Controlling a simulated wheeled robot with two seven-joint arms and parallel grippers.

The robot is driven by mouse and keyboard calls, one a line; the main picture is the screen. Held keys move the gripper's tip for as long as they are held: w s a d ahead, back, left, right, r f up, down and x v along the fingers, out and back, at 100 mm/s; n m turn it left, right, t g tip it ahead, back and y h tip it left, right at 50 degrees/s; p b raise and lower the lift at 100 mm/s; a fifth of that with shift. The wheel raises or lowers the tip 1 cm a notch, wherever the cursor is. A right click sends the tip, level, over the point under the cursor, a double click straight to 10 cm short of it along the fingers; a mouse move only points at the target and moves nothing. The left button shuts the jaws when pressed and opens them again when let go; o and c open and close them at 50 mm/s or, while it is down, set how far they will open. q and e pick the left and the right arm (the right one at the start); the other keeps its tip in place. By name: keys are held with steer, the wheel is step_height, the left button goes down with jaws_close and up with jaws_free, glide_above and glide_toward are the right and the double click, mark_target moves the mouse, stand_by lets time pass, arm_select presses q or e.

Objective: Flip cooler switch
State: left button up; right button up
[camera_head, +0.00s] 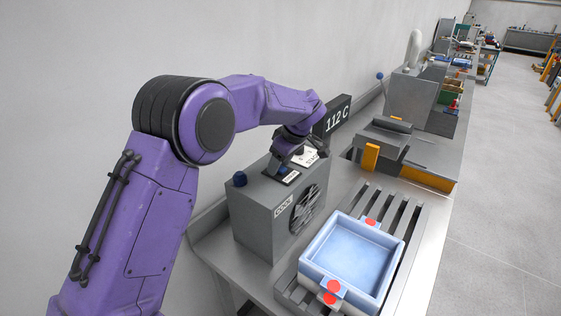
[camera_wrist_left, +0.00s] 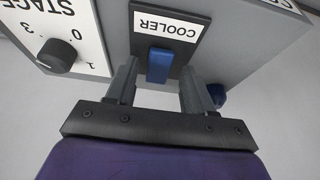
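The cooler switch is a blue lever (camera_wrist_left: 159,65) on a dark plate below a white COOLER label (camera_wrist_left: 168,25) in the left wrist view. It sits on top of the grey cooler box (camera_head: 252,222), which has a fan grille on its front. My left gripper (camera_wrist_left: 155,90) is open, with one finger on each side of the blue lever and a gap showing to both. In the head view my left gripper (camera_head: 286,168) is over the top of the box and hides most of the switch. My right gripper is not in view.
A blue knob (camera_head: 240,179) stands on the box's left corner. A STAGE dial (camera_wrist_left: 57,55) is beside the switch. A pale blue tray (camera_head: 345,262) rests on slats in front. A 112 C display (camera_head: 338,117) stands behind.

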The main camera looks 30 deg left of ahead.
arm_select(q)
steer(key=shift+w, duration=0.1)
jaws_close()
steer(key=h+p, duration=0.1)
steer(key=p, duration=0.3)
steer(key=shift+a+r+h, duration=0.15)
steer(key=shift+r+h, duration=0.1)
steer(key=shift+h, duration=0.15)
steer(key=shift+a+f+h, duration=0.2)
steer(key=shift+f+h, duration=0.05)
steer(key=shift+h, duration=0.15)
steer(key=shift+a+f+h, duration=0.15)
steer(key=shift+a+h, duration=0.05)
steer(key=shift+h, duration=0.9)
steer(key=shift+g, duration=0.3)
